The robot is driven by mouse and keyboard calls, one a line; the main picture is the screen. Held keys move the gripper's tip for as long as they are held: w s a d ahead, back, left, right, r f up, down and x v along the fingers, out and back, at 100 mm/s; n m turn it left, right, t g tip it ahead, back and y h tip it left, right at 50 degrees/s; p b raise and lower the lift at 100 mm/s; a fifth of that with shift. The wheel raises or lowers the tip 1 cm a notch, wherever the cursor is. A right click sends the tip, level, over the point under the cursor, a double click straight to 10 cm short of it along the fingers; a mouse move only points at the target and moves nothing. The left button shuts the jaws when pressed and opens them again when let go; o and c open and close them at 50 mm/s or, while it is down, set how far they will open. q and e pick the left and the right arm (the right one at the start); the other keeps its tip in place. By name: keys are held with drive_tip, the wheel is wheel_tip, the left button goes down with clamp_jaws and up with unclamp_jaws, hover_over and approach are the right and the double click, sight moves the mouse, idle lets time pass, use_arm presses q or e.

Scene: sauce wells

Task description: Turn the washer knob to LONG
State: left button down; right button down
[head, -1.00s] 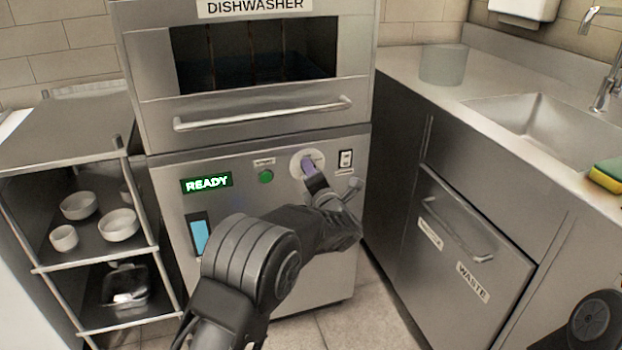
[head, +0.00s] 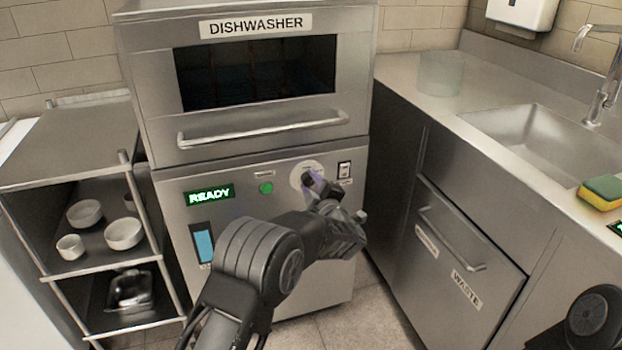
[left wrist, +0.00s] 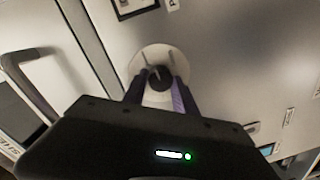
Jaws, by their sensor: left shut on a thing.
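The washer knob is a small dark knob (left wrist: 160,78) on a round pale dial plate (head: 299,173), on the front panel of the dishwasher (head: 165,215). The dial plate also shows in the left wrist view (left wrist: 147,55), with the knob between my fingers. My left gripper (head: 312,181) is at the dial, shut on the knob; the gripper and wrist hide most of it in the head view. In the left wrist view my left gripper (left wrist: 160,88) has a finger on each side of the knob. I cannot read the dial's markings. My right gripper is out of view.
The panel has a lit READY display (head: 211,195), a green button (head: 266,188) and a rocker switch (head: 344,170). A bar handle (head: 262,131) crosses above. A shelf rack with bowls (head: 124,233) stands left; a counter with sink (head: 540,140) and WASTE cabinet (head: 455,245) stands right.

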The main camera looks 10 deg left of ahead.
use_arm(q)
drive_tip(key=m+p, duration=0.2)
drive_tip(key=m, duration=0.3)
drive_tip(key=shift+r+y+p, duration=0.1)
drive_tip(key=shift+y+p, duration=0.2)
drive_tip(key=shift+p, duration=0.1)
drive_tip(key=m+p, duration=0.1)
drive_tip(key=m, duration=0.4)
drive_tip(key=shift+d+p, duration=0.1)
drive_tip(key=shift+p, duration=0.25)
drive_tip(key=c, duration=1)
unclamp_jaws()
drive_tip(key=v, duration=0.7)
drive_tip(key=shift+s+d, duration=0.25)
drive_tip(key=shift+d, duration=0.05)
